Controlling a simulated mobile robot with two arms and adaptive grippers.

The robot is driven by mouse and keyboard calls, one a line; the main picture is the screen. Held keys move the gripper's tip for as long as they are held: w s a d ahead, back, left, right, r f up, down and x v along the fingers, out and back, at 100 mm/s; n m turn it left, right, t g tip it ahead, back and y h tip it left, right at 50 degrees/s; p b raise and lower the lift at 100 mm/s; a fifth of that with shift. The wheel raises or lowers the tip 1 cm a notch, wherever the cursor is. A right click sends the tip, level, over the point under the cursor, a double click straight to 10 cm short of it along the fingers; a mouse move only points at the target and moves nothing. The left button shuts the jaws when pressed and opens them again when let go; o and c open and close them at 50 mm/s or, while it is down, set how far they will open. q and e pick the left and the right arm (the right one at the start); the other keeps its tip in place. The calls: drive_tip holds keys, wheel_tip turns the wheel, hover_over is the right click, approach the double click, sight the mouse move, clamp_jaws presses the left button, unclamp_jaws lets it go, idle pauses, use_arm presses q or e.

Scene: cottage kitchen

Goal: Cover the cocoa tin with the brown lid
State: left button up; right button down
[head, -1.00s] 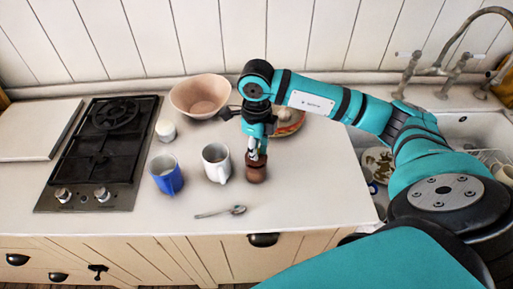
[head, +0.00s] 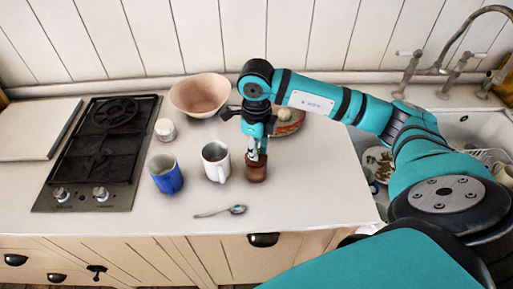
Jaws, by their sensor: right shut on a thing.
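The cocoa tin (head: 257,175) is a small brown cylinder standing upright on the white counter, right of the white mug. My right gripper (head: 257,153) points down directly over it, its fingers close together at the tin's top. It is shut on the brown lid, which is small, mostly hidden by the fingers and hard to tell apart from the tin. I cannot tell whether the lid is seated on the rim or just above it. My left gripper is not in view.
A white mug (head: 215,164) and a blue mug (head: 167,176) stand close on the left. A spoon (head: 220,211) lies in front. A pinkish bowl (head: 200,95), a plate (head: 291,122) with food, a white jar (head: 165,130) and a hob (head: 100,150) are around. The counter to the right is clear.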

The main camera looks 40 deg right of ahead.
drive_tip(key=shift+f+b, duration=0.3)
drive_tip(key=shift+f, duration=0.1)
drive_tip(key=c, duration=1.5)
unclamp_jaws()
drive_tip(key=shift+c, duration=0.2)
wheel_tip(320, 180, up, 11)
drive_tip(key=p, duration=0.6)
drive_tip(key=shift+s+f, duration=0.1)
